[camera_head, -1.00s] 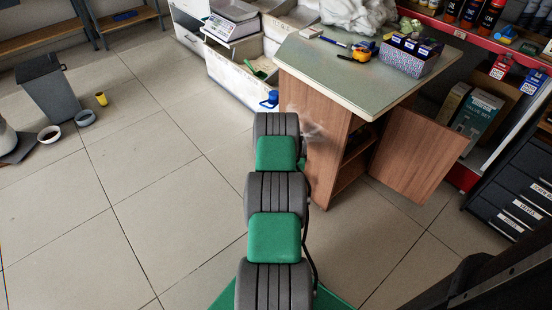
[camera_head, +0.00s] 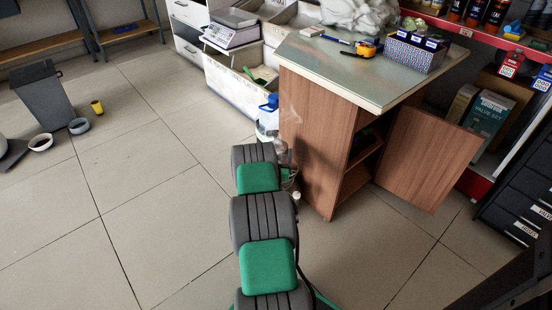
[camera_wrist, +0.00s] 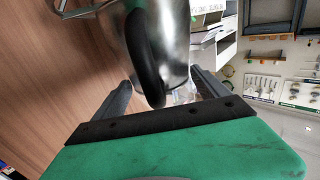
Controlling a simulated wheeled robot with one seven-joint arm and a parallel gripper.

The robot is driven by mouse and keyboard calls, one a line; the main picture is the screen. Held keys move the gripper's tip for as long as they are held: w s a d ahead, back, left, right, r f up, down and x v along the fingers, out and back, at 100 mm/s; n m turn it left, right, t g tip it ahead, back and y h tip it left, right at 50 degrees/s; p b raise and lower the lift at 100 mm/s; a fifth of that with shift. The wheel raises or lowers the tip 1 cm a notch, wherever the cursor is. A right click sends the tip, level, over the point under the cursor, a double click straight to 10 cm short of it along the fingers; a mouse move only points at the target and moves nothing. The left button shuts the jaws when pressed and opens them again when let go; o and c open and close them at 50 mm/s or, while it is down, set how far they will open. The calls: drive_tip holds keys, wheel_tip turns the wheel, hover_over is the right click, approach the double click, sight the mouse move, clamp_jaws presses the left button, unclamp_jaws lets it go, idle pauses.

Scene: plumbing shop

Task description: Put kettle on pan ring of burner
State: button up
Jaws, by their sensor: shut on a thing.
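In the wrist view a shiny metal kettle (camera_wrist: 174,40) with a thick black handle (camera_wrist: 145,55) fills the upper middle. My gripper (camera_wrist: 163,90) is shut on the kettle, with the black handle between its two grey fingers. In the head view my arm hides most of the gripper and kettle; a faint wisp of steam rises beside the wooden cabinet there. I cannot make out the burner or its pan ring in either view.
A wooden cabinet (camera_head: 312,140) with a green-grey top (camera_head: 340,75) and an open door (camera_head: 425,165) stands right of my arm. A blue-capped jug (camera_head: 268,120) stands on the floor against it. A dark bin (camera_head: 45,95) and bowls stand at left. The tiled floor between is clear.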

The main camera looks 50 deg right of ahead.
drive_tip(key=shift+w+r, duration=0.1)
drive_tip(key=shift+r, duration=0.15)
drive_tip(key=shift+f, duration=0.1)
drive_tip(key=shift+f, duration=0.15)
drive_tip(key=o, duration=1.9)
drive_tip(key=shift+o, duration=0.2)
